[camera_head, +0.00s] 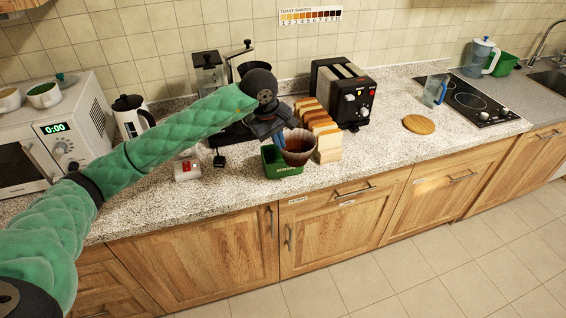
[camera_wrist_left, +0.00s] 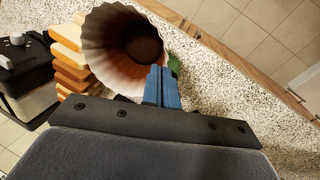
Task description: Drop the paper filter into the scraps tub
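The paper filter (camera_head: 299,147) is a brown-white fluted cone with dark grounds inside. It hangs over the right side of the green scraps tub (camera_head: 284,172), which stands near the counter's front edge. My left gripper (camera_head: 281,138) comes in from above left. In the left wrist view its blue fingers (camera_wrist_left: 161,88) are together at the rim of the filter (camera_wrist_left: 112,48), pinching its wall. Only a small green piece of the tub (camera_wrist_left: 174,66) shows there, the rest hidden behind filter and fingers. My right gripper is not in view.
Bread slices (camera_head: 325,136) stand in a row close right of the tub, before the black toaster (camera_head: 343,94). A small white dish (camera_head: 188,174) lies to the left. A round wooden board (camera_head: 418,124) is further right, with free counter around it.

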